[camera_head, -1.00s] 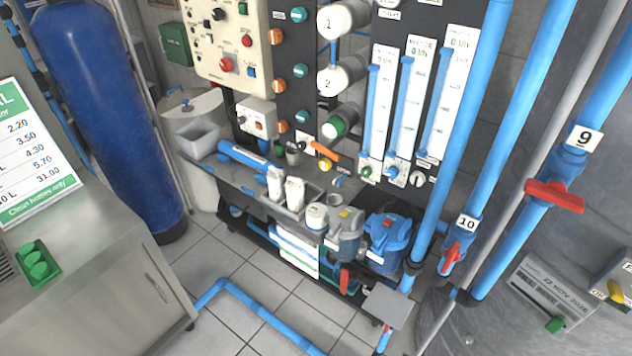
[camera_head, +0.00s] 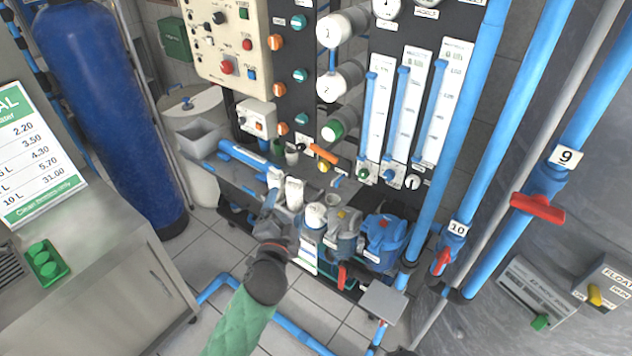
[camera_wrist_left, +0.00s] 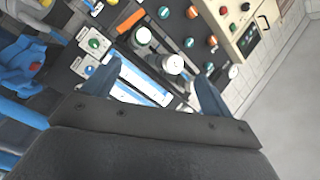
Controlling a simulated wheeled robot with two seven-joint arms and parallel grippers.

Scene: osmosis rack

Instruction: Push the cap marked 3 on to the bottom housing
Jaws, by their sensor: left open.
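The bottom housing (camera_head: 340,122) is the lowest of the stacked cylinders on the dark panel, and its near end shows green inside a pale ring. Capped housings marked 2 (camera_head: 332,86) and 1 (camera_head: 335,30) sit above it. A white round piece (camera_head: 315,215) stands on the bench shelf; I cannot read a 3 on it. My left gripper (camera_head: 269,200) is over the front of the bench, left of this white piece. In the left wrist view its fingers (camera_wrist_left: 160,70) are apart with nothing held between them.
White bottles (camera_head: 293,192) stand on the bench left of the white piece. A grey pump (camera_head: 344,222) and a blue pump (camera_head: 385,240) stand right of it. Blue upright pipes (camera_head: 462,130) rise on the right. The floor in front has low blue pipes.

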